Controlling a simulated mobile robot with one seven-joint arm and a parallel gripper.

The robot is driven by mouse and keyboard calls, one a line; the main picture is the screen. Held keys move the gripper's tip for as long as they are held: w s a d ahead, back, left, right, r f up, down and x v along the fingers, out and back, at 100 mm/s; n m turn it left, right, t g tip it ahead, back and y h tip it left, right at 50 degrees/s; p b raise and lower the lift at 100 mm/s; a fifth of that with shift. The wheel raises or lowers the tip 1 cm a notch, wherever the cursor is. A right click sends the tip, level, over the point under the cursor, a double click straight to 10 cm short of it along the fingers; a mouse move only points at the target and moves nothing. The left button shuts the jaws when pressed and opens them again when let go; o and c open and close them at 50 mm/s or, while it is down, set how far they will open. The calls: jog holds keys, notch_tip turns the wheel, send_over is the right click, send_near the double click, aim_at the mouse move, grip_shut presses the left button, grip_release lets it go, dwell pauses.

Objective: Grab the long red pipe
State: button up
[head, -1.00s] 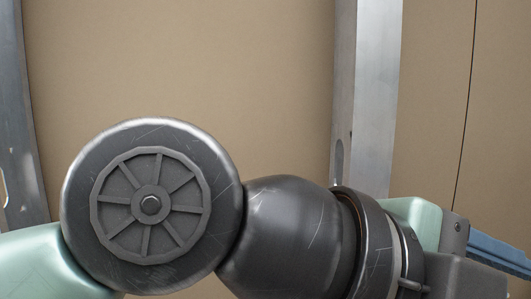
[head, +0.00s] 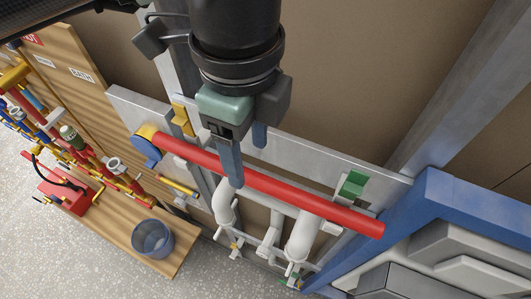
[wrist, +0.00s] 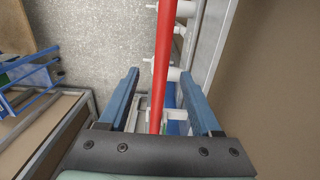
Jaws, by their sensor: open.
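The long red pipe (head: 310,203) runs slantwise across a grey metal rail in the head view, from a blue and yellow fitting (head: 147,143) at upper left to a free end at lower right. My gripper (head: 249,165) is open and points down at the pipe. One blue finger passes in front of the pipe and the other is on the wall side. In the wrist view, the red pipe (wrist: 162,60) runs lengthwise between the two open fingers, with gaps on both sides. I cannot tell whether the fingers touch it.
White bent pipes (head: 303,240) stand below the red pipe. A green bracket (head: 352,185) is on the rail close behind it. A blue beam (head: 470,200) is at right. A wooden bench at left holds a red toolbox (head: 65,190) and a bucket (head: 152,239).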

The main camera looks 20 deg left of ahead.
aim_at(256, 176)
jog(key=f, duration=0.1)
jog(key=f+b, duration=0.1)
jog(key=f, duration=0.1)
jog(key=d+f, duration=0.1)
jog(key=f, duration=0.1)
jog(key=shift+w+f, duration=0.15)
jog(key=shift+f, duration=0.05)
jog(key=shift+a, duration=0.1)
grip_shut()
